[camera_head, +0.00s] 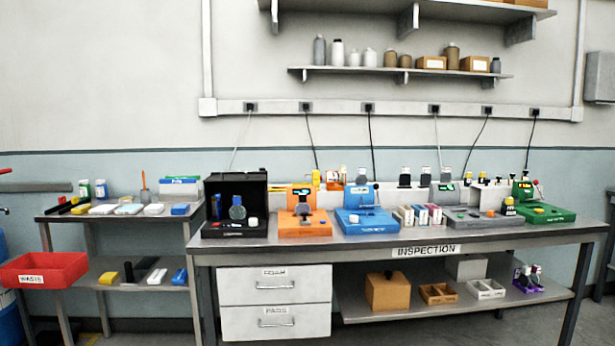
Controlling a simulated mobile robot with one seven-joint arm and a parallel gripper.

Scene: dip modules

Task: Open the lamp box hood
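A black box (258,190) stands at the left end of the bench labelled INSPECTION (365,247). It looks like the lamp box, but no label on it can be read. Its tall dark back and side walls stand upright, and its front faces me open. A round glass-like piece (237,211) and a small blue part show inside, with a white knob (253,222) on the low base. I cannot make out a separate hood or its hinge. My gripper is not in view.
An orange device (304,229) stands close to the box's right, then a blue device (366,221). A side table (110,216) with small items is to the left, with a red WASTE bin (44,269) in front. Two drawers (275,285) sit under the bench.

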